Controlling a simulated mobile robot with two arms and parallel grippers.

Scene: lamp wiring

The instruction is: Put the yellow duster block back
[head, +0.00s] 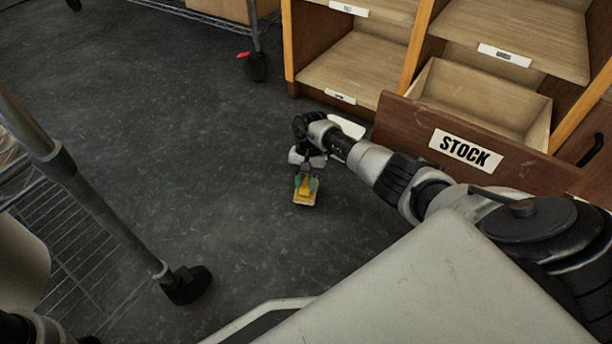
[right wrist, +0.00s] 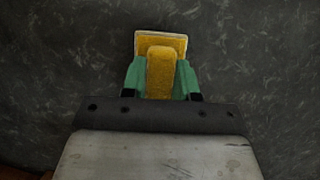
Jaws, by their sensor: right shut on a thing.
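The yellow duster block (head: 304,198) is at the middle of the head view, over the dark floor, with a pale edge around its base. My right gripper (head: 306,183), with green fingertips, is shut on it. In the right wrist view the block (right wrist: 161,72) shows its raised yellow grip between the two green fingers of the right gripper (right wrist: 160,80). I cannot tell whether the block touches the floor. At the lower left corner of the head view a dark part shows, but no left gripper can be made out.
An open drawer (head: 400,119) labelled STOCK juts from the wooden shelf unit (head: 362,62) at the right, beside my right arm. A wire rack (head: 62,262) with a metal post and caster (head: 186,284) stands at the left. Another caster (head: 256,66) is at the back. The floor between is clear.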

